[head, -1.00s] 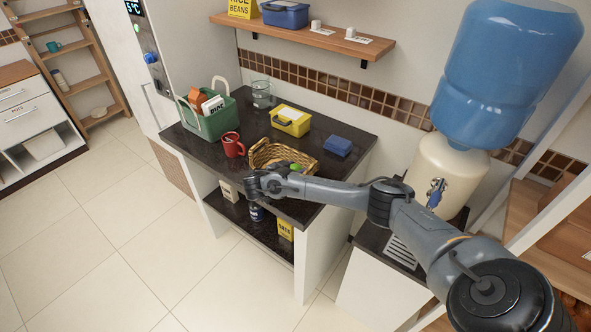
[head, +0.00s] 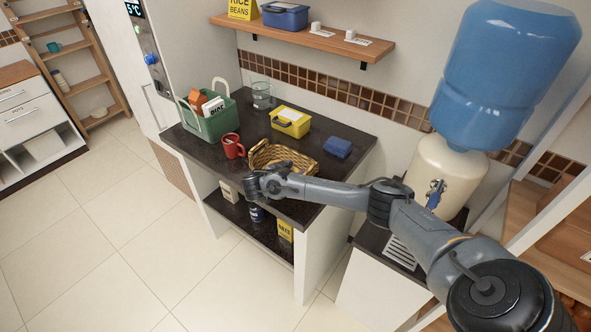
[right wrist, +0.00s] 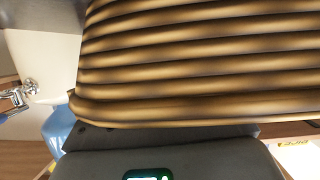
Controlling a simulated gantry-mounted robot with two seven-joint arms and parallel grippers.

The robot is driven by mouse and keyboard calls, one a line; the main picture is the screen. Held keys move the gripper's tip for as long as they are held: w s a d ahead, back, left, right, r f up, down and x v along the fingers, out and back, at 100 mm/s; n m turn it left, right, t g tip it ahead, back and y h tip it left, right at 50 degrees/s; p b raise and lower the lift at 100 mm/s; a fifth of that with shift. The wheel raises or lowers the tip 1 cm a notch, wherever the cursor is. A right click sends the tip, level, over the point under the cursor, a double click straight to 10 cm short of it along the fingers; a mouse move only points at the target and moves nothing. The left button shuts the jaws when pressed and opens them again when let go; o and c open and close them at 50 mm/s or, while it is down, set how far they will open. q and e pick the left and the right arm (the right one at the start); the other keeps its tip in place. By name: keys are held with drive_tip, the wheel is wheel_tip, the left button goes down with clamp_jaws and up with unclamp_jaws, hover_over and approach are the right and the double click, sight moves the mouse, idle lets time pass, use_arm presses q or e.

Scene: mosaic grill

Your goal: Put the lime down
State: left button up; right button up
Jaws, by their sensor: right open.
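The wicker basket (head: 301,158) stands on the dark counter (head: 345,125). My right gripper (head: 258,184) is at the basket's near side, with its wrist in front of the basket's left and near part. The fingers are largely hidden, but the right gripper is open. The basket's woven wall (right wrist: 205,60) fills most of the right wrist view, very close. The lime does not show in either view now; the basket's near inside is partly hidden by my arm and the rim. My left gripper is not in view.
A red mug (head: 233,146) stands just left of the basket, and a green caddy (head: 207,122) beyond it. A yellow box (head: 291,122) is behind and a blue box (head: 338,147) to the right. A water dispenser (head: 447,175) stands at the right.

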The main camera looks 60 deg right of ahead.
drive_tip(key=p+v, duration=0.1)
drive_tip(key=v, duration=0.6)
drive_tip(key=shift+w+a+r, duration=0.15)
drive_tip(key=shift+a+r, duration=0.05)
drive_tip(key=shift+r, duration=0.1)
drive_tip(key=s+a+f+n+t+y+p, duration=0.1)
drive_tip(key=s+a+f+n+y+p, duration=0.2)
drive_tip(key=a, duration=0.7)
drive_tip(key=s+a+f+n+t+y+p, duration=0.1)
drive_tip(key=s+a+f+n+y, duration=0.35)
drive_tip(key=a, duration=0.45)
drive_tip(key=s+a+f+n+t+y+p, duration=0.1)
drive_tip(key=s+a+f+n+p, duration=0.2)
drive_tip(key=a+n, duration=0.5)
drive_tip(key=s+a+r+n+y+b, duration=0.1)
drive_tip(key=s+a+y+b, duration=0.15)
drive_tip(key=s+a, duration=0.45)
drive_tip(key=s+d+r+n+t+y+p, duration=0.1)
drive_tip(key=s+d+r+n+t+y, duration=0.1)
drive_tip(key=s+r, duration=0.4)
drive_tip(key=shift+s+d+n+y, duration=0.45)
drive_tip(key=shift+s+n, duration=0.45)
drive_tip(key=shift+n, duration=0.25)
